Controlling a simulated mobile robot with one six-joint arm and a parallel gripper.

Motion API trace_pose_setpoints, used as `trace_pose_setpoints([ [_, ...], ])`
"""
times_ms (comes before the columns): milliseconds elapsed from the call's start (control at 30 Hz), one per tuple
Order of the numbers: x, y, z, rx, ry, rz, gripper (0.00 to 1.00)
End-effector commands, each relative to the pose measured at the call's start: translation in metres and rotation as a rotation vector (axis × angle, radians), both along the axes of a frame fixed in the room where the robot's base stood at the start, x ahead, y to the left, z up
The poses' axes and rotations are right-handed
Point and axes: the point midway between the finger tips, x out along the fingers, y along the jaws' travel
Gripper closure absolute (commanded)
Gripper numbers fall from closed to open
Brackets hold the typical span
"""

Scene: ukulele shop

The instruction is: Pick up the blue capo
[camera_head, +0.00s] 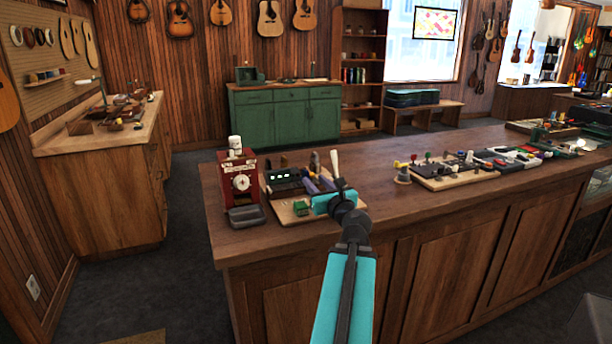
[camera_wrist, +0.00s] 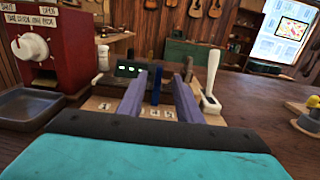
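A dark blue upright piece (camera_wrist: 156,86), which looks like the blue capo, stands on a light wooden board (camera_wrist: 104,105) in the wrist view. My gripper (camera_wrist: 159,84) is open, with its two lavender fingers on either side of this piece in the picture. Gaps show on both sides, and I cannot tell how far past the fingertips it stands. In the head view my gripper (camera_head: 318,184) is low over the left part of the counter, fingers pointing away. The blue piece is not clearly distinguishable from the fingers there.
A red machine (camera_head: 241,182) with a white knob and a grey tray (camera_head: 246,216) stands to the left. A black box with green lights (camera_head: 284,180) is behind. A white-handled tool (camera_wrist: 211,76) stands close right of my fingers.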

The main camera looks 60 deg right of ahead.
Motion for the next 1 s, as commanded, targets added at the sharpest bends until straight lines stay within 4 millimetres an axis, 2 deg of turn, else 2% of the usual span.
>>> trace_pose_setpoints([
  [800, 0.013, -0.008, 0.001, 0.004, 0.003, -0.004, 0.68],
  [1000, 0.031, -0.023, -0.001, 0.002, 0.003, -0.004, 0.68],
])
